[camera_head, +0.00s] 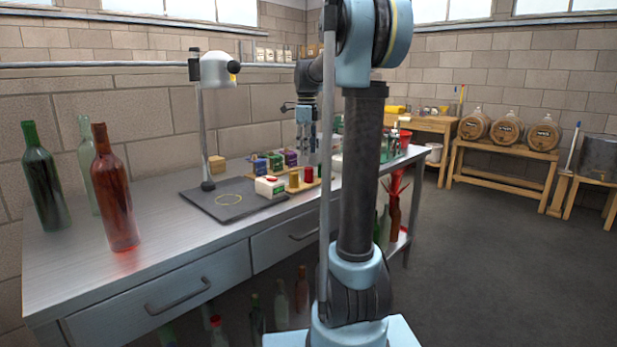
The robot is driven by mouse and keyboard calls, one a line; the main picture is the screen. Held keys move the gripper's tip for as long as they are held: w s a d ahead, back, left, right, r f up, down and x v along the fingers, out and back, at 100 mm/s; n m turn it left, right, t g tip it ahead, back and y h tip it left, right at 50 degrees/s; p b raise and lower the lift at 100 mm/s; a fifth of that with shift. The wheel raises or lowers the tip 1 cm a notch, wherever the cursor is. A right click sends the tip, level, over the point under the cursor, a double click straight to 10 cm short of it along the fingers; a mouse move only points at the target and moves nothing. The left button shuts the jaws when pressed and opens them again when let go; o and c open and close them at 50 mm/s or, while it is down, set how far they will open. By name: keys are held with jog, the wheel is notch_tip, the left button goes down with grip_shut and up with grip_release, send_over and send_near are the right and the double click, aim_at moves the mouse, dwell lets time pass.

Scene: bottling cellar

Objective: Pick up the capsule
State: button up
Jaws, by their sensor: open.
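A small red capsule-like cylinder (308,174) stands on a wooden strip (283,191) on the steel workbench. A similar gold one (294,179) stands just left of it. Which of them is the capsule I cannot tell. My gripper (311,148) points down above the back of the bench, higher in the picture than the red cylinder and apart from it. Its jaws are open, small and far off in this view; I see nothing held. My arm hides part of the bench to the right.
A white box with a red top (269,187) and several small coloured boxes (275,162) stand near the cylinders. A dark mat with a lamp stand (203,120) lies left of them.

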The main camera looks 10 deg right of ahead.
aim_at(307, 168)
notch_tip(307, 168, down, 4)
jog(key=shift+f, duration=0.2)
jog(key=shift+s+f, duration=0.15)
jog(key=shift+f, duration=1.25)
jog(key=shift+s+f, duration=0.1)
jog(key=shift+f, duration=1.25)
jog(key=c, duration=0.4)
